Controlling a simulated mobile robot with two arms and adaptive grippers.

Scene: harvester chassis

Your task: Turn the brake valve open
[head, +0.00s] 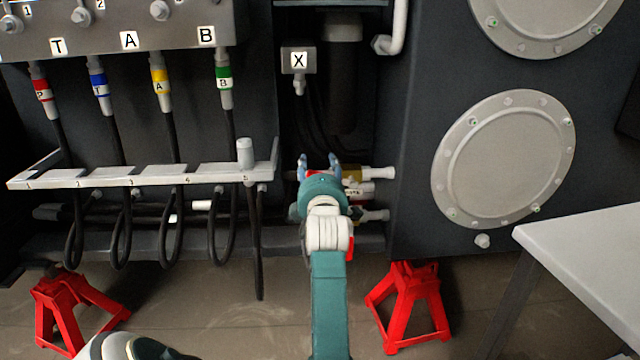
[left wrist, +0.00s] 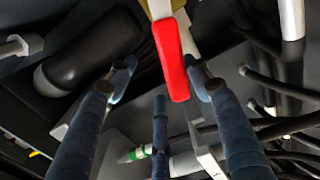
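The brake valve (head: 353,174) shows in the head view low on the dark chassis, with a yellowish body and white fittings at its right. Its red handle (left wrist: 172,62) hangs down in the left wrist view, and a bit of red shows by my gripper in the head view. My left gripper (head: 319,160) is in front of the valve and hides part of it. In the left wrist view its fingers (left wrist: 160,76) are spread, with the red handle between them, closer to the right finger. I cannot tell whether they touch. My right gripper is not in view.
A grey hose rack (head: 130,176) with black hoses is left of the valve. A block marked X (head: 298,60) is above. Red jack stands (head: 407,305) are on the floor below. A light table (head: 590,255) is at the right.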

